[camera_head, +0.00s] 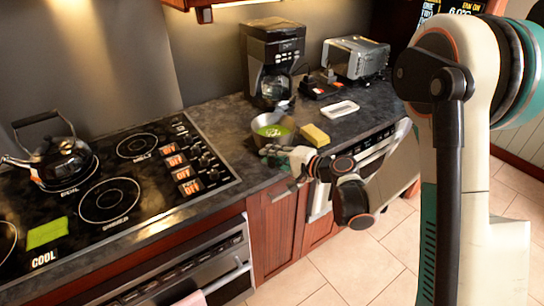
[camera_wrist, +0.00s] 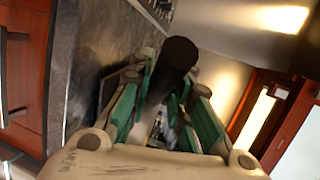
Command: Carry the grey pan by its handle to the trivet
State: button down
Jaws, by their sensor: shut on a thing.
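The grey pan (camera_head: 258,136) is on or just above the counter right of the cooktop, with something green inside; I cannot tell whether it touches the counter. My gripper (camera_head: 276,152) is at its front side. In the wrist view, my gripper (camera_wrist: 155,95) is shut on a dark, rounded bar, the pan handle (camera_wrist: 178,55), which sticks out between the green finger pads. The pan's body is not clear in that view. A flat green square (camera_head: 47,232), which looks like the trivet, lies at the front left of the cooktop.
A kettle (camera_head: 62,158) stands on the cooktop's left burner. A yellow sponge (camera_head: 315,135) lies right of the pan, with a white dish (camera_head: 340,109) beyond. A coffee maker (camera_head: 272,62) and toaster (camera_head: 355,57) stand behind. The cooktop's front middle is clear.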

jog(key=shift+f, duration=0.1)
jog(key=c, duration=1.5)
grip_release()
jog(key=shift+d+r, duration=0.1)
jog(key=shift+r, duration=0.1)
jog(key=s+d+r+n+h, duration=0.2)
jog(key=s+d+r+h, duration=0.2)
jog(key=s, duration=0.6)
jog(key=s+d+r+n+g+h+p, duration=0.1)
jog(key=s+d+r+n+h, duration=0.2)
jog(key=s+d, duration=0.6)
jog(key=s+d+r+n+g+h+p, duration=0.1)
jog(key=s+d+r+h, duration=0.3)
jog(key=s, duration=0.8)
jog(key=shift+d+r+n+h, duration=0.2)
jog(key=shift+d+r+n, duration=0.1)
jog(key=shift+d+n, duration=0.25)
jog(key=shift+d+r+n+h, duration=0.2)
jog(key=shift+d+r+n, duration=0.15)
jog(key=shift+d, duration=0.25)
jog(key=shift+f, duration=0.1)
